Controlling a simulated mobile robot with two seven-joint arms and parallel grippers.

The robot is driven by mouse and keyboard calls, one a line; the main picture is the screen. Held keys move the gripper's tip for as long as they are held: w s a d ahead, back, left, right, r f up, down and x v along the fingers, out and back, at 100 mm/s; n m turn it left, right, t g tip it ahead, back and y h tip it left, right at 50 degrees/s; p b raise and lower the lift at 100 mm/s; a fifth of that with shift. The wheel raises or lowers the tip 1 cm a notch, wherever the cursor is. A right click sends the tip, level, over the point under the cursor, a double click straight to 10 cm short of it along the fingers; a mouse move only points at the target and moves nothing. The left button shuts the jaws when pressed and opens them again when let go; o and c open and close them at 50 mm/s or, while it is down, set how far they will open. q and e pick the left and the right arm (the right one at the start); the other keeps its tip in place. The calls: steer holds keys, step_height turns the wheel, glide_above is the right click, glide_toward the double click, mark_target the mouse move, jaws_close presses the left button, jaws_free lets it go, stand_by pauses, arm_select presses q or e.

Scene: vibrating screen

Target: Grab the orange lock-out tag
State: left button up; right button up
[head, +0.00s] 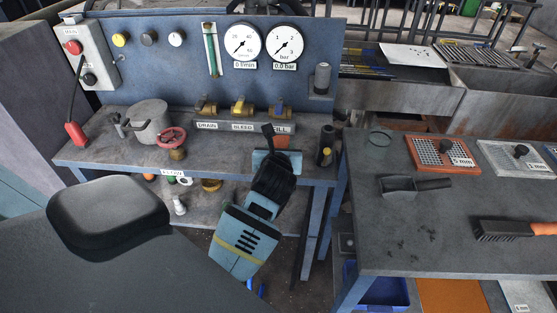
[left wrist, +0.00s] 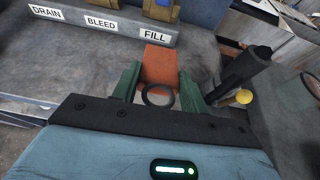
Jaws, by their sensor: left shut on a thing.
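The orange lock-out tag (left wrist: 160,62) lies between the two green fingers of my left gripper (left wrist: 158,88) in the left wrist view. The fingers are shut on its sides, and a dark ring (left wrist: 157,96) shows at its near end. In the head view a bit of the orange tag (head: 281,142) shows below the FILL label, at the front of the grey bench top. My left gripper (head: 272,157) reaches it from the front, and its body hides part of the tag. I cannot tell whether the tag still touches the bench. My right gripper is not in view.
Brass valves labelled DRAIN, BLEED and FILL (head: 241,107) stand just behind the tag. A dark cylinder (head: 326,145) stands close on the right. A grey pot (head: 148,122) and red handwheel (head: 171,136) are on the left. A side table (head: 450,250) holds screens and a brush.

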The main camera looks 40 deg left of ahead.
arm_select(q)
step_height(320, 180, up, 22)
steer(key=p, duration=0.2)
steer(key=shift+f, duration=0.25)
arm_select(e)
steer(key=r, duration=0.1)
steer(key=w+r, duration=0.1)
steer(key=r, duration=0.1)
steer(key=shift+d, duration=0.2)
arm_select(q)
steer(key=shift+a, duration=0.15)
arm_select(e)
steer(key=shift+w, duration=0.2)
